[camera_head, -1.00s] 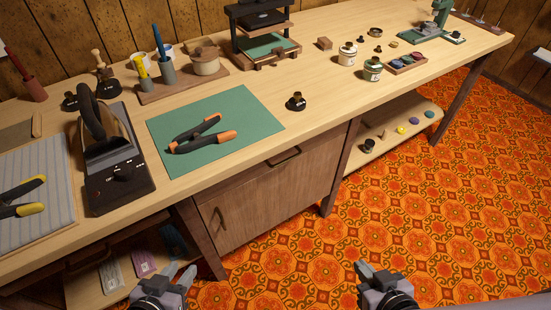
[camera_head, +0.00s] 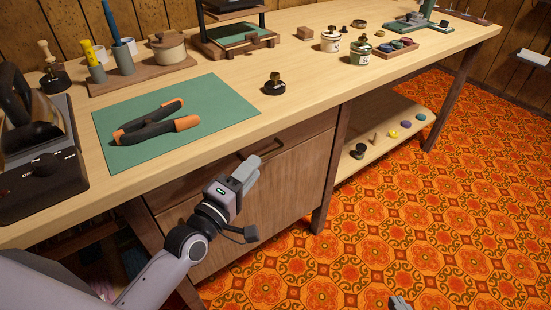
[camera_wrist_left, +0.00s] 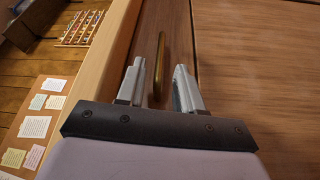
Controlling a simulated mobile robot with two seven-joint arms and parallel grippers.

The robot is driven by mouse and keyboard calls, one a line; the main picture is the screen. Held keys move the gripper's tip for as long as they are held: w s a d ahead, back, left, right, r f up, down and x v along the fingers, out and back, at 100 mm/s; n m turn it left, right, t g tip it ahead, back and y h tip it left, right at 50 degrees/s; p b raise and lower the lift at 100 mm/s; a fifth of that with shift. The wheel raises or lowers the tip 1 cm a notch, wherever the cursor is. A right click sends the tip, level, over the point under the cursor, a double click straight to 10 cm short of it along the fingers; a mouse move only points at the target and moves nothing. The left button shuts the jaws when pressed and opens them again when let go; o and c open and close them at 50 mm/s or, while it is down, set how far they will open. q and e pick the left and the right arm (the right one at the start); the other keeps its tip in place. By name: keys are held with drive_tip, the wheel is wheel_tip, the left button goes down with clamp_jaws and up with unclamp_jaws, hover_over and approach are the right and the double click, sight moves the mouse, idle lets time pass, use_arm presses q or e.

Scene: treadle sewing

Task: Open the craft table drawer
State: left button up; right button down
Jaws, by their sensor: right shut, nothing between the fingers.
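The craft table drawer (camera_head: 306,131) is closed under the tabletop, its wooden front flush with the frame. Its dark bar handle (camera_head: 262,147) shows just beyond my left gripper (camera_head: 243,172) in the head view. In the left wrist view the handle (camera_wrist_left: 160,58) looks brassy and stands lengthwise, in line with the gap between the fingers of my left gripper (camera_wrist_left: 159,75). These fingers are open, one on each side, with no visible contact with the handle. Only the tip of my right gripper (camera_head: 399,303) shows at the bottom edge, shut and empty, over the floor.
The tabletop edge (camera_head: 225,138) overhangs just above the drawer. A cabinet door (camera_head: 285,190) lies below it. The patterned floor to the right is open.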

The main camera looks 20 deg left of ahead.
sight(265, 155)
use_arm(q)
drive_tip(key=shift+b+x, duration=0.65)
drive_tip(key=shift+x, duration=2.45)
clamp_jaws()
